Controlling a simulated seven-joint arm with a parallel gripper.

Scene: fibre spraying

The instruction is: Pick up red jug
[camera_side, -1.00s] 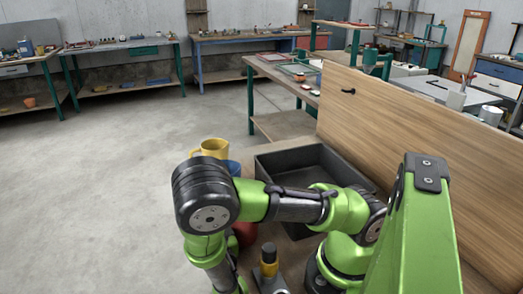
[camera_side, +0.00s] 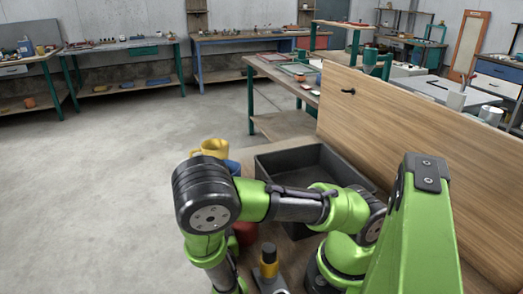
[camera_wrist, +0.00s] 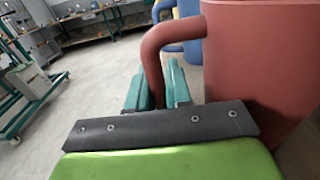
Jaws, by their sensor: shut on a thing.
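The red jug (camera_wrist: 258,60) fills the right of the wrist view, its handle (camera_wrist: 150,58) reaching left and down between the teal fingers. My gripper (camera_wrist: 157,80) is shut on that handle. In the side view only a small part of the red jug (camera_side: 246,233) shows behind my arm, and my gripper is hidden there. I cannot tell whether the jug is touching the table.
A yellow jug (camera_side: 213,148) and a blue jug (camera_side: 233,167) stand just behind the red one. A dark empty tray (camera_side: 266,172) lies to their right, with a wooden panel (camera_side: 420,150) beyond it. A yellow-and-black object (camera_side: 268,262) stands near my arm.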

